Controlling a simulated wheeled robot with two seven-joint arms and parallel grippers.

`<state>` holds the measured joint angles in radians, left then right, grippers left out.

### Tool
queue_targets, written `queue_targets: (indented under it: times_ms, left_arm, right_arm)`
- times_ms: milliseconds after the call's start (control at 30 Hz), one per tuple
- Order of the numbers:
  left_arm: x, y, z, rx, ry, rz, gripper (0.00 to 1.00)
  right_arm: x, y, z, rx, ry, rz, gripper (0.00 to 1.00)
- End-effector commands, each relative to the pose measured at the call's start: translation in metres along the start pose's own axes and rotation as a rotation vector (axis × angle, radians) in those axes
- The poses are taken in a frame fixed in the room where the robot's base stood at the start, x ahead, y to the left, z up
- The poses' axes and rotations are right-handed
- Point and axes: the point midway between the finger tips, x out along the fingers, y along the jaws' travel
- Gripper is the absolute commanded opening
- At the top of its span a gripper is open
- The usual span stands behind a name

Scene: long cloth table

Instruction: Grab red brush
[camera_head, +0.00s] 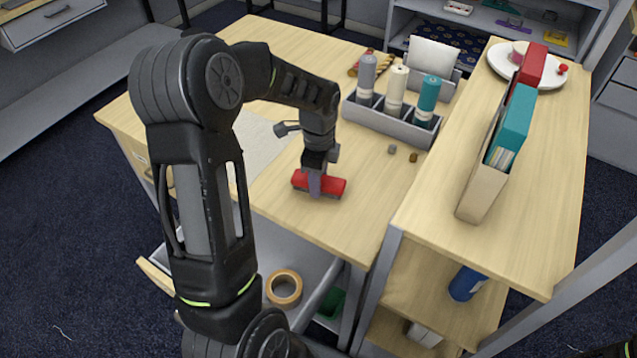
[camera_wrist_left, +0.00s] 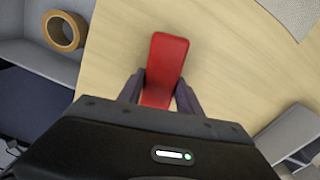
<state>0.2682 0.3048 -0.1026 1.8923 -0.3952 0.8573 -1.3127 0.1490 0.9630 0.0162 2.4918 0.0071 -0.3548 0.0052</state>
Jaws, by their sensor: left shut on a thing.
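The red brush (camera_head: 331,186) is a short red block on the wooden table (camera_head: 300,215), near its front edge. My left gripper (camera_head: 315,184) points down over the brush and is shut on its middle. In the left wrist view the red brush (camera_wrist_left: 166,62) lies between the two dark fingers (camera_wrist_left: 160,92), with its far end sticking out beyond them. Whether the brush touches the table is hard to tell. My right gripper is not in view.
A grey holder (camera_head: 385,118) with several bottles stands behind the brush. Two small lumps (camera_head: 392,149) lie near it. A raised shelf (camera_head: 535,180) with a book box (camera_head: 490,175) stands to the right. A tape roll (camera_head: 284,288) lies on a lower shelf.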

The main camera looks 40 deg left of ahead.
Motion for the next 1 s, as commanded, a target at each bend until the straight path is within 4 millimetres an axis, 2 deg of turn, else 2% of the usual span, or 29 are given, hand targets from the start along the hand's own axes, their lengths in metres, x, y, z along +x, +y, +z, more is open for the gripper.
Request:
queue_targets:
  times_ms: [33,167,400,533,667,933,1000]
  left_arm:
    - [0.0,0.0,0.0,0.0,0.0,0.0,0.11]
    - [0.0,0.0,0.0,0.0,0.0,0.0,0.0]
    - [-0.001,0.0,0.0,0.0,0.0,-0.001,0.0]
    - [-0.008,0.0,0.0,0.0,0.0,-0.001,0.0]
    - [-0.027,-0.001,0.0,0.0,0.0,-0.002,0.0]
    - [-0.081,-0.001,0.0,0.0,0.001,-0.002,0.0]
    - [-0.087,-0.001,0.0,0.0,0.0,-0.003,0.0]
  right_arm:
    - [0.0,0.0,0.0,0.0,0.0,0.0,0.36]
    - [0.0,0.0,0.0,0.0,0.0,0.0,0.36]
    - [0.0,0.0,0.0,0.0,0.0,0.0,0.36]
    - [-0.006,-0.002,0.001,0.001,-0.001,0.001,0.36]
    - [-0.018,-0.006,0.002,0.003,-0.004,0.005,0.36]
    - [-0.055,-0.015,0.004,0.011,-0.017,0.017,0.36]
    - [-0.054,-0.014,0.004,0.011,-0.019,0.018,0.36]
